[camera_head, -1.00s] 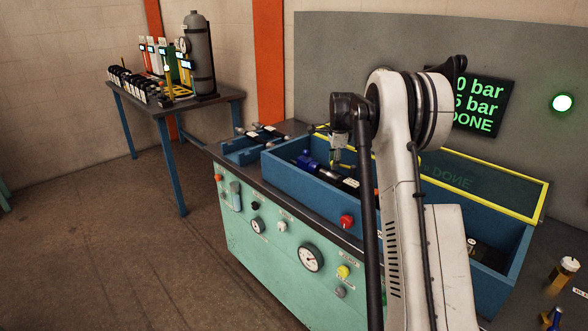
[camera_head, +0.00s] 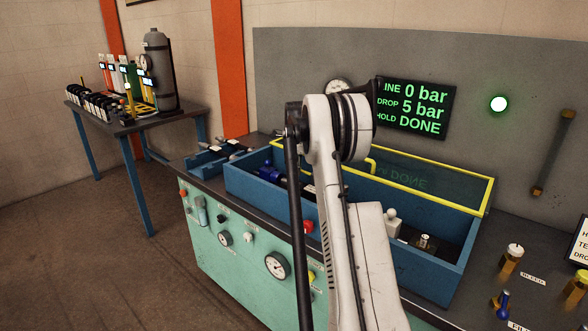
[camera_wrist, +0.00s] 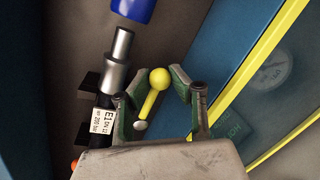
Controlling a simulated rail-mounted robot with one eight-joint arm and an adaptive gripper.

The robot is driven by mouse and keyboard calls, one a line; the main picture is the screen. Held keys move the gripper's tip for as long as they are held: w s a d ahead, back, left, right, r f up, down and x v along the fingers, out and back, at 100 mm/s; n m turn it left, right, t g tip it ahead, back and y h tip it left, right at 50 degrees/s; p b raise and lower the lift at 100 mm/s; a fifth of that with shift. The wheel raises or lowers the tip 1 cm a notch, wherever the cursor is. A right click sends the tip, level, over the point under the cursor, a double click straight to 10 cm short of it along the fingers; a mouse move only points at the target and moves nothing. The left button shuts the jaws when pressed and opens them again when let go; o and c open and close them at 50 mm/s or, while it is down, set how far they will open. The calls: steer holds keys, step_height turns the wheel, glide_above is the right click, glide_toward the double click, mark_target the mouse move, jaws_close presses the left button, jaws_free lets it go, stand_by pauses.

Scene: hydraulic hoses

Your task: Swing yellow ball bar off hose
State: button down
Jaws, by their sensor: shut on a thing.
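In the wrist view, the yellow ball bar (camera_wrist: 152,95) has a round yellow ball at its upper end and a pale tip below. To the left lies the hose end, a dark body with a white label (camera_wrist: 102,121) and a silver fitting (camera_wrist: 117,72). Its link to the bar is hard to tell. A blue part (camera_wrist: 133,8) sits above the fitting. In the head view my arm hides the gripper and bar.
A blue box (camera_head: 262,199) on the green bench has a yellow-framed clear lid (camera_head: 440,196) standing open. Its edge passes close right of my gripper in the wrist view. A display (camera_head: 416,107) reads 0 bar, 5 bar and DONE. A green light (camera_head: 499,104) is lit.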

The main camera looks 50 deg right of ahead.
steer(key=c, duration=1.5)
jaws_free()
steer(key=shift+d, duration=0.1)
steer(key=r, duration=0.4)
steer(key=s+a+r, duration=0.1)
steer(key=r, duration=0.3)
steer(key=a+r, duration=0.1)
steer(key=r, duration=0.2)
steer(key=shift+s+r, duration=0.2)
steer(key=shift+r, duration=0.2)
